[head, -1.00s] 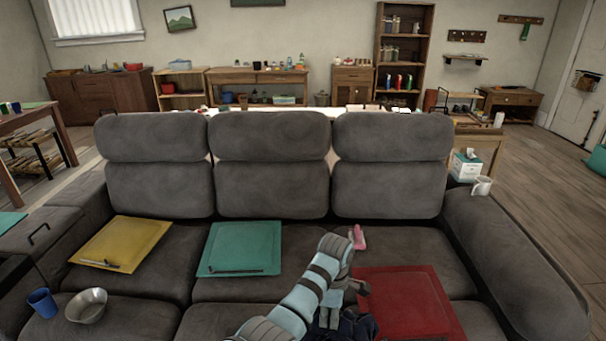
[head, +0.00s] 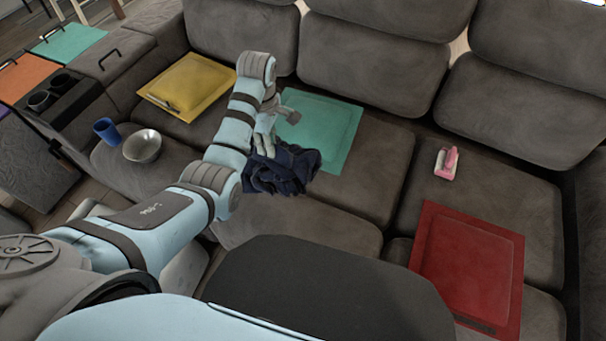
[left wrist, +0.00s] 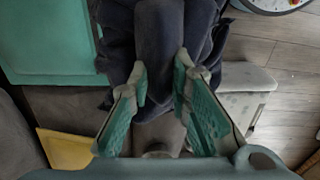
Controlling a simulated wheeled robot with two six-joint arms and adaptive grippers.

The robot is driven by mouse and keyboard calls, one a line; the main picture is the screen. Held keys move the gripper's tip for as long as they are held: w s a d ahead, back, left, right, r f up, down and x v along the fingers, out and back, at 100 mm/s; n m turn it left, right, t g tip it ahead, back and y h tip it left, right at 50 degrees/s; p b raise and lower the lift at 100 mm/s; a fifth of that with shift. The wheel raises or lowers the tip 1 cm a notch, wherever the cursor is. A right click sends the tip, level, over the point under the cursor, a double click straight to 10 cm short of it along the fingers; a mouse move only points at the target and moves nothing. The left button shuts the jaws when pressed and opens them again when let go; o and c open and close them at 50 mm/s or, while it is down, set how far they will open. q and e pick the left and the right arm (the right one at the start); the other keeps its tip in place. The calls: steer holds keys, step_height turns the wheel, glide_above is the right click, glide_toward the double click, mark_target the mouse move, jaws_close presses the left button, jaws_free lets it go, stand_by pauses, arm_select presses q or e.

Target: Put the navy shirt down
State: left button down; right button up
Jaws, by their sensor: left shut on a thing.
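The navy shirt (head: 283,168) is a dark crumpled bundle in the head view, at the front edge of the sofa's middle seat, overlapping the near corner of the teal mat (head: 325,132). My left gripper (head: 266,146) points down at it and is shut on it. In the left wrist view the shirt (left wrist: 165,35) is pinched between the two teal-padded fingers (left wrist: 160,85). I cannot tell whether the shirt's underside touches the seat. My right gripper is not in view.
A pink-and-white item (head: 447,163) sits on the right seat. A metal bowl (head: 142,146) and a blue cup (head: 106,130) stand on the left seat.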

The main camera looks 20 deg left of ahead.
mark_target(267, 157)
arm_select(q)
steer(key=f, duration=0.1)
steer(key=s+f+m+b, duration=0.1)
steer(key=shift+s+f+b, duration=0.1)
steer(key=shift+f+b, duration=0.2)
steer(key=shift+f, duration=0.1)
steer(key=f, duration=0.1)
steer(key=f+b, duration=0.1)
steer(key=f, duration=0.1)
steer(key=shift+s+a+f, duration=0.15)
steer(key=shift+s, duration=0.1)
step_height(267, 157, down, 14)
steer(key=b, duration=0.6)
steer(key=shift+r, duration=0.2)
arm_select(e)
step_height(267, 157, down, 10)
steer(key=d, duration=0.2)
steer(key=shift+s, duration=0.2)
arm_select(q)
steer(key=c, duration=1.5)
jaws_free()
steer(key=shift+w+a, duration=0.1)
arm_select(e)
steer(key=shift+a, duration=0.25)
